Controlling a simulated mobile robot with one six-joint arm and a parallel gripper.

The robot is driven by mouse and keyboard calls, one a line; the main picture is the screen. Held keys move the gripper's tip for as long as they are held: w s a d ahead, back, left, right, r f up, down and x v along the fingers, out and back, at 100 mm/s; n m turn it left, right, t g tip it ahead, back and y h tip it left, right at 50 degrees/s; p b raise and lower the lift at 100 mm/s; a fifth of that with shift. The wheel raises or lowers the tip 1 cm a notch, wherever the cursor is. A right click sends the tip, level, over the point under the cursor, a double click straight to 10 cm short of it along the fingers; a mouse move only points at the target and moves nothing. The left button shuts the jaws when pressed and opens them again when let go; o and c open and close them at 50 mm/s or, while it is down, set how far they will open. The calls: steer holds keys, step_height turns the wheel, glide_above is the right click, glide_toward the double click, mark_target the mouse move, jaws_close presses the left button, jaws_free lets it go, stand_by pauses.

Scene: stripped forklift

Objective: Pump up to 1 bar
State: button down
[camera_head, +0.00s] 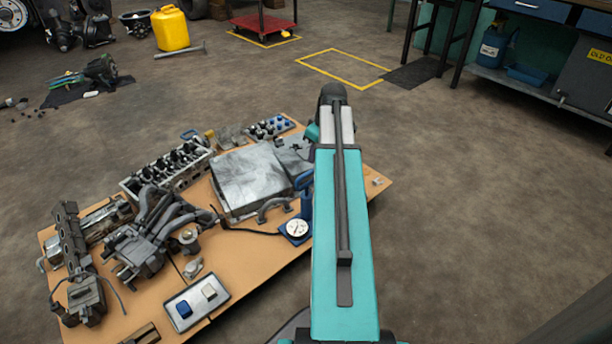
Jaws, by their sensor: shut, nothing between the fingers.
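A small blue hand pump (306,204) stands on the brown board, right against the left edge of my teal arm in the picture. A round white gauge (297,227) sits at its foot; its needle is too small to read. A thin black hose (248,232) runs left from the gauge toward the grey engine parts. My arm hides the pump's right side. My gripper is not visible; the arm reaches up the middle of the picture, and a small teal wrist part shows left of its far end.
The board (245,275) holds a grey metal box (250,180), a cylinder head (168,168), pipework (150,235) and a switch plate (197,302) with blue and white buttons. A workbench (560,12) stands at top right. The floor right of my arm is clear.

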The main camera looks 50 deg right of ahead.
mark_target(308, 174)
steer(key=shift+f, duration=0.2)
steer(key=shift+b+x, duration=3.3)
steer(key=shift+b, duration=0.2)
